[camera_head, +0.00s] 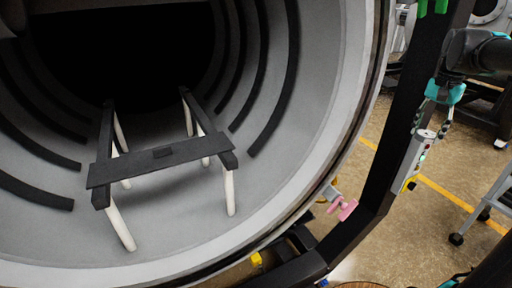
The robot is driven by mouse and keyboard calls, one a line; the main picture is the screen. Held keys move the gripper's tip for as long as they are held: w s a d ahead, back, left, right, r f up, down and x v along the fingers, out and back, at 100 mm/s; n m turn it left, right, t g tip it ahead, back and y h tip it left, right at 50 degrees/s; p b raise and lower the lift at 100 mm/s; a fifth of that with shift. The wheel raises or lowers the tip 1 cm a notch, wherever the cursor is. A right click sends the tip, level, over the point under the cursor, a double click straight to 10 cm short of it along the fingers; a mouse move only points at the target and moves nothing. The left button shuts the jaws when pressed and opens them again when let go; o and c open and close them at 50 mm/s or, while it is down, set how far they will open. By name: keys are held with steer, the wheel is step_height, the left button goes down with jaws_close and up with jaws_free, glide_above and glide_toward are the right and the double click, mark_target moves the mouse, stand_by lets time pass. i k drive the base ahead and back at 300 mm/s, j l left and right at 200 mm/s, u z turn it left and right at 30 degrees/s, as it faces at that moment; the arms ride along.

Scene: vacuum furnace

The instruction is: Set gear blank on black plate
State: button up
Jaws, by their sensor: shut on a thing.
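The black plate (122,171) lies flat across the front of two dark rails inside the round furnace chamber. A small dark raised piece shows at its middle, and no gear blank is on it. My gripper (431,127) is at the right, outside the chamber, well apart from the plate. Its teal wrist is above and its fingers point down. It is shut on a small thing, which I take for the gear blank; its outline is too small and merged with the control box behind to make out.
White posts (121,226) hold up the rails (208,123). Dark curved bars (276,100) line the chamber wall. The space above the plate is clear.

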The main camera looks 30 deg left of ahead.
mark_target(123, 165)
steer(key=k+j+u, duration=0.15)
steer(key=j+u, duration=0.15)
steer(key=u, duration=0.15)
steer(key=k+j+u, duration=0.1)
steer(key=j+u, duration=0.2)
steer(key=u, duration=0.15)
steer(key=j+u, duration=0.3)
steer(key=u, duration=0.15)
steer(key=j+u, duration=0.45)
steer(key=l, duration=0.1)
